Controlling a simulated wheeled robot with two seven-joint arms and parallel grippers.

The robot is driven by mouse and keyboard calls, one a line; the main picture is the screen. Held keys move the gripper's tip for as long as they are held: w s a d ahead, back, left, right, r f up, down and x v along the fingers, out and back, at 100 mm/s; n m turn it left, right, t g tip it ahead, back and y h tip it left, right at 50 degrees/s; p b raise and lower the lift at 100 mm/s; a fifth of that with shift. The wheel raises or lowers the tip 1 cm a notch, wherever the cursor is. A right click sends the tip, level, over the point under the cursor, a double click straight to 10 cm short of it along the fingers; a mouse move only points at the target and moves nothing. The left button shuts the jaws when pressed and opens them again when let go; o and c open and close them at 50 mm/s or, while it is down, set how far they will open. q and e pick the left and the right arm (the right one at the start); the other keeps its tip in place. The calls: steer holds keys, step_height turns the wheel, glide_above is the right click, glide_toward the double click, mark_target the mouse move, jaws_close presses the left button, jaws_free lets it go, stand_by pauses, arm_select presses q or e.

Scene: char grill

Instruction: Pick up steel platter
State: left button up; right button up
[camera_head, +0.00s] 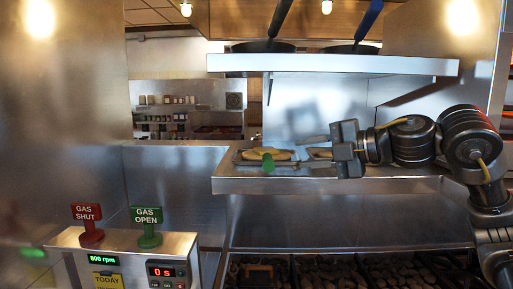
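The steel platter (240,158) lies on the metal shelf at mid height, with yellowish food (265,153) on it. My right gripper (314,152) reaches in from the right at the platter's right end. Its two fingers point left and are apart, one above the other in the picture. The gripper partly hides the platter's right end, and I cannot tell whether the fingers touch it. My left gripper is not in view.
A small green object (268,162) shows in front of the food. An upper shelf (330,64) holds two dark pans with handles. Below is a charcoal bed (350,272). A control box with red (88,222) and green (147,226) gas signs stands lower left.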

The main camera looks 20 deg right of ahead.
mark_target(267, 156)
steer(key=p+x, duration=0.5)
steer(key=x, duration=0.5)
steer(key=shift+w+a+f+p, duration=0.2)
steer(key=shift+w+p, duration=0.05)
steer(key=shift+p, duration=0.1)
steer(key=shift+w+a+f, duration=0.15)
steer(key=shift+w, duration=0.05)
steer(key=shift+s, duration=0.15)
steer(key=shift+c, duration=0.5)
jaws_close()
steer(key=shift+r, duration=0.25)
steer(key=shift+f, duration=0.1)
